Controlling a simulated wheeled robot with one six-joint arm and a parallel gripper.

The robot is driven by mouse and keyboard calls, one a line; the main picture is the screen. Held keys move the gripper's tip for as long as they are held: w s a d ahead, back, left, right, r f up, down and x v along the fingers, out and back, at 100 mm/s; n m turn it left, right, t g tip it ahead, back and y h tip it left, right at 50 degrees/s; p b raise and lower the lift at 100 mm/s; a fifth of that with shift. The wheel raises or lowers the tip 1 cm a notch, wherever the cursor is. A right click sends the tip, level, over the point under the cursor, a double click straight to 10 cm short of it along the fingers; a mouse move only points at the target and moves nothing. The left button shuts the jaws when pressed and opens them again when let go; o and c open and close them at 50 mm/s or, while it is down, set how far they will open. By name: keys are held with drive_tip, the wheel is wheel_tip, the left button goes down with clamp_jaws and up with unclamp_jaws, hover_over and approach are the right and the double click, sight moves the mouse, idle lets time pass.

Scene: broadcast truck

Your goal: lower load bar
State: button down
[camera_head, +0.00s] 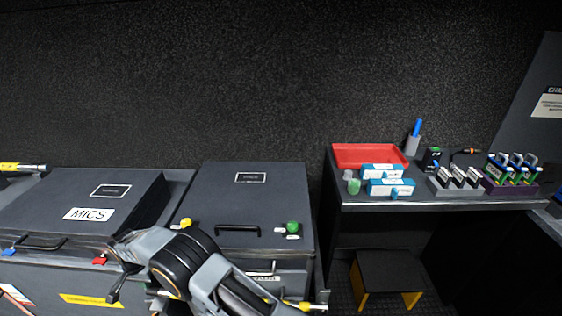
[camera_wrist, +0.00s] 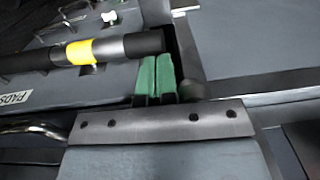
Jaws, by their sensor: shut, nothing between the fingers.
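A dark round bar with a yellow band, which looks like the load bar (camera_wrist: 85,52), crosses the upper left of the wrist view. Its right end is close to the fingers. My gripper (camera_wrist: 155,78) shows there as two green pads pressed together, shut and empty. I cannot tell whether it touches the bar. In the head view, a short bar piece with yellow (camera_head: 303,305) shows at the bottom, in front of the right case, partly behind my arm. I cannot make out the fingertips in the head view.
A case labelled MICS (camera_head: 88,213) and another dark case (camera_head: 255,180) stand along the wall. A yellow-marked bar end (camera_head: 22,168) lies at far left. The right bench holds a red tray (camera_head: 368,155) and blue boxes (camera_head: 390,187). A low stool (camera_head: 388,275) stands beneath.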

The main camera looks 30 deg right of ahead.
drive_tip(key=shift+a+f+b, duration=0.25)
drive_tip(key=shift+f+b, duration=0.05)
drive_tip(key=shift+f, duration=0.6)
wheel_tip(320, 180, up, 14)
drive_tip(key=s+d+f+n, duration=0.3)
drive_tip(key=s+n, duration=0.1)
drive_tip(key=n, duration=0.1)
drive_tip(key=s+d+r+t+p, duration=0.1)
drive_tip(key=s+d+r, duration=0.5)
drive_tip(key=d, duration=0.3)
drive_tip(key=s+d+r+t+p, duration=0.1)
drive_tip(key=s+d+r+p, duration=0.1)
drive_tip(key=s+d+r, duration=0.4)
drive_tip(key=s+d+r+n+t+p, duration=0.1)
drive_tip(key=s+d+r, duration=0.6)
drive_tip(key=d, duration=0.7)
drive_tip(key=shift+s+d+t, duration=0.15)
drive_tip(key=shift+s+t, duration=0.15)
drive_tip(key=shift+s, duration=0.9)
